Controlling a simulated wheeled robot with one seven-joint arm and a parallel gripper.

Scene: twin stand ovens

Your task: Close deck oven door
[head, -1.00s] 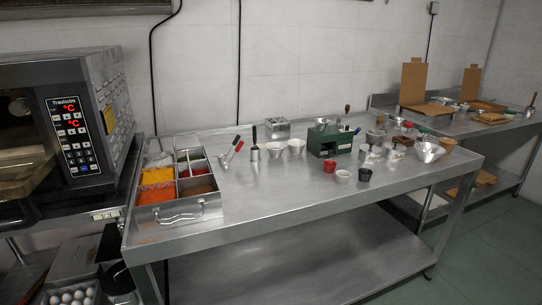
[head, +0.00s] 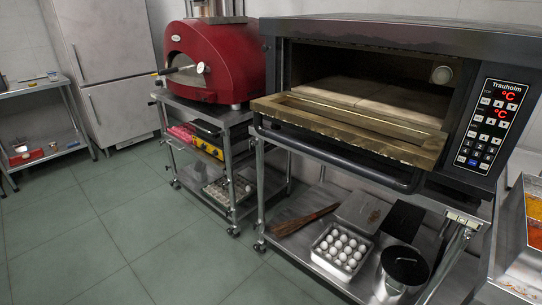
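The deck oven (head: 380,80) stands at the right of the head view, on a steel stand. Its door (head: 350,128) is open, folded down and sticking out toward me, with a dark handle bar (head: 335,160) along its front lower edge. The oven chamber (head: 375,72) is visible and looks empty, with a pale stone floor and a round lamp inside. The control panel (head: 489,125) to its right shows red lit symbols. My gripper is not in view.
A red dome oven (head: 215,60) stands on a wheeled cart to the left. A steel ingredient container (head: 520,230) is at the right edge. The floor (head: 110,230) at left is clear.

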